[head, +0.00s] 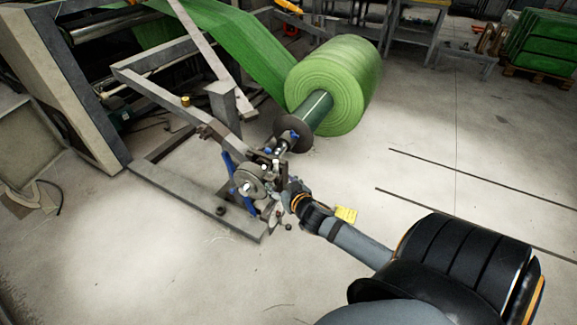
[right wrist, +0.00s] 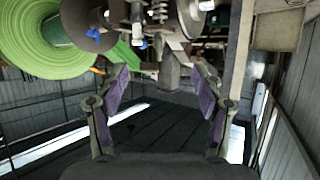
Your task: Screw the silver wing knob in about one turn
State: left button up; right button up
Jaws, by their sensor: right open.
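My right gripper (head: 285,193) reaches in from the lower right of the head view to the brake and bracket assembly (head: 250,180) at the end of the roll shaft. In the right wrist view the gripper's two purple-padded fingers (right wrist: 161,76) are spread apart and hold nothing. A grey block-like part (right wrist: 171,73) shows between the fingertips, just beyond them. A spring and metal fittings (right wrist: 159,12) show above it. I cannot tell for sure which small metal part is the silver wing knob; it is too small or partly hidden by the gripper. My left gripper is not in view.
A large green film roll (head: 345,85) sits on the shaft behind the assembly, and it also shows in the wrist view (right wrist: 38,40). A grey steel frame (head: 190,200) stands left.

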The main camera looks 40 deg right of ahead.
jog(key=s+a+f+g+y+b, duration=0.1)
jog(key=s+a+f+g+b, duration=0.2)
jog(key=s+f, duration=0.4)
jog(key=s+a+f+n+g+y+b, duration=0.1)
jog(key=s+a+f+g+b, duration=0.2)
jog(key=f, duration=1.2)
jog(key=s+a+b, duration=0.3)
jog(key=s+b, duration=0.1)
jog(key=shift+s+f+n, duration=0.3)
jog(key=shift+s+f, duration=0.05)
